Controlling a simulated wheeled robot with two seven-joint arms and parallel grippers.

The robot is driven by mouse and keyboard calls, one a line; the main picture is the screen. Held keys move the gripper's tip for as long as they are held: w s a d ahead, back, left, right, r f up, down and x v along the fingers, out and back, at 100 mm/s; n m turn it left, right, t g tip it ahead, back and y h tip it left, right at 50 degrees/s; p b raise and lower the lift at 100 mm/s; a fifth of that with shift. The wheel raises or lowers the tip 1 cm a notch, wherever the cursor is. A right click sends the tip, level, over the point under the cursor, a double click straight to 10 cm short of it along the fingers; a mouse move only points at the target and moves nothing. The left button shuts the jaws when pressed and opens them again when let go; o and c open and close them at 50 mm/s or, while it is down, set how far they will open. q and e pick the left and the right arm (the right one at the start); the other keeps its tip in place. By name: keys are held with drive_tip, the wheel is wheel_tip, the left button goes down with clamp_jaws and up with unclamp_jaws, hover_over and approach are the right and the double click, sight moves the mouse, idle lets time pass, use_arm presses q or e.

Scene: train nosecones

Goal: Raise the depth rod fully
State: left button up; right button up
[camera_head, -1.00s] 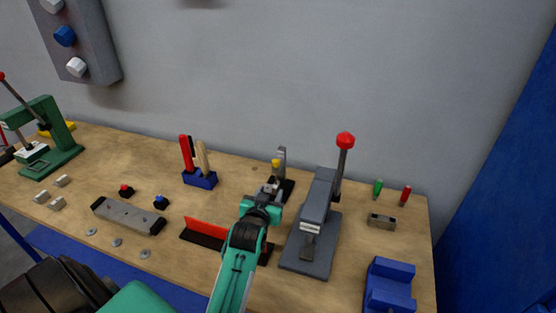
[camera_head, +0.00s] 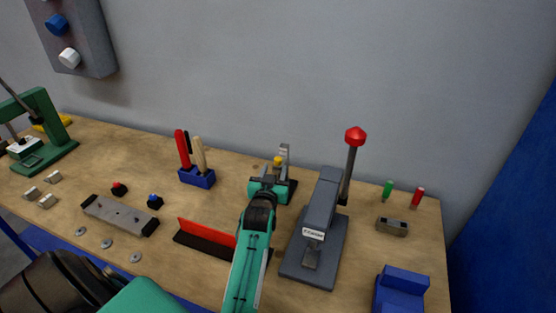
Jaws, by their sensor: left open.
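A small upright gauge stand (camera_head: 285,152) with a grey post and a yellow knob (camera_head: 278,161) stands on a dark base near the back of the workbench. I take it to hold the depth rod, but I cannot make out the rod or its height. My left gripper (camera_head: 272,178) is directly in front of the stand, close to the yellow knob, and hides its lower part. It is open; its fingers are small and partly hidden by the wrist, and I cannot tell whether they touch the stand. My right gripper is out of view.
A grey press (camera_head: 320,205) with a red-knobbed lever (camera_head: 355,135) stands close to the right of my left arm. A red strip on a dark base (camera_head: 205,238) lies to the left. A blue tool holder (camera_head: 197,178) stands further left, and a blue block (camera_head: 402,288) is front right.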

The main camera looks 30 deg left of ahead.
sight(277, 161)
use_arm(q)
drive_tip(key=p+x, duration=0.1)
drive_tip(key=x, duration=0.4)
drive_tip(key=shift+r, duration=0.15)
drive_tip(key=shift+w+a, duration=0.25)
drive_tip(key=shift+w, duration=0.25)
drive_tip(key=shift+w+p, duration=0.15)
drive_tip(key=shift+p, duration=0.15)
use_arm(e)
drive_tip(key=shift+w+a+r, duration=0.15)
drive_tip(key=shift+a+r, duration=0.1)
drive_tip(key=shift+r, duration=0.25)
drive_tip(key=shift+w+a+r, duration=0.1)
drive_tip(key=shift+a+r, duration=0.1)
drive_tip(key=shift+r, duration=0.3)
use_arm(q)
clamp_jaws()
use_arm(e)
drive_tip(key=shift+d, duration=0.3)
